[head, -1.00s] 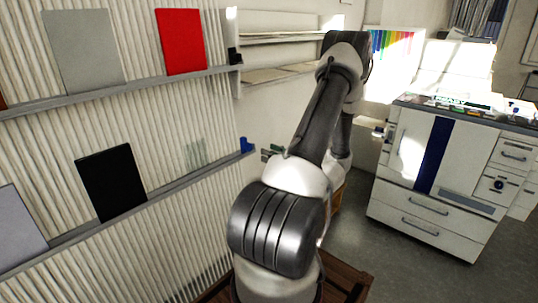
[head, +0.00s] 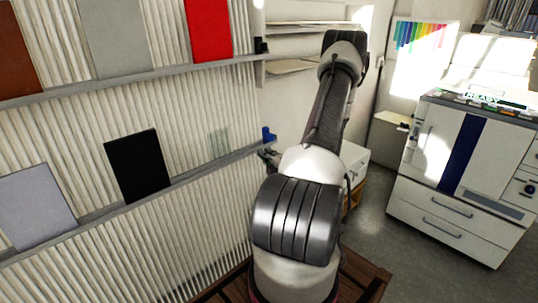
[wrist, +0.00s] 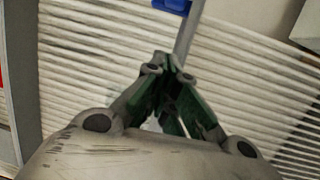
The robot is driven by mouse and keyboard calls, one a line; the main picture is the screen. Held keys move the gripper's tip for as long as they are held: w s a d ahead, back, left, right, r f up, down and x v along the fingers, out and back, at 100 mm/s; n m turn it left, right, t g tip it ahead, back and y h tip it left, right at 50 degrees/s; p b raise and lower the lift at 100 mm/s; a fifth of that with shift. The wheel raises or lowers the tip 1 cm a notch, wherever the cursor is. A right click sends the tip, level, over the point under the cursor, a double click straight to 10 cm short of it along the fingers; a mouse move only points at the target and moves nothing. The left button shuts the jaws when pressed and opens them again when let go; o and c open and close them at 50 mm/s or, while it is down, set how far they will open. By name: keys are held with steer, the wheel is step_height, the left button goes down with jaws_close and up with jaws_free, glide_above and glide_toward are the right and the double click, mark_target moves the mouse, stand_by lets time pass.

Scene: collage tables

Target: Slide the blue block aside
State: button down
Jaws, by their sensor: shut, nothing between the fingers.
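The blue block (head: 268,134) stands at the right end of the lower grey ledge on the ribbed wall. In the wrist view it shows at the top edge, partly cut off (wrist: 172,5). My gripper (wrist: 166,62) is shut and empty, its green-sided fingers pointing toward the ledge. In the wrist view a gap shows between the fingertips and the block. In the head view my gripper (head: 266,155) shows small and dark just below the block, partly hidden by my arm.
The upper ledge holds a red panel (head: 209,29). A large printer (head: 425,150) stands right, with open floor before it.

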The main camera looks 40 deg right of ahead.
mark_target(272, 139)
steer(key=shift+w+d, duration=1.45)
steer(key=shift+w, duration=0.25)
steer(key=shift+w+d, duration=1.4)
steer(key=shift+w, duration=0.25)
steer(key=shift+d, duration=1.9)
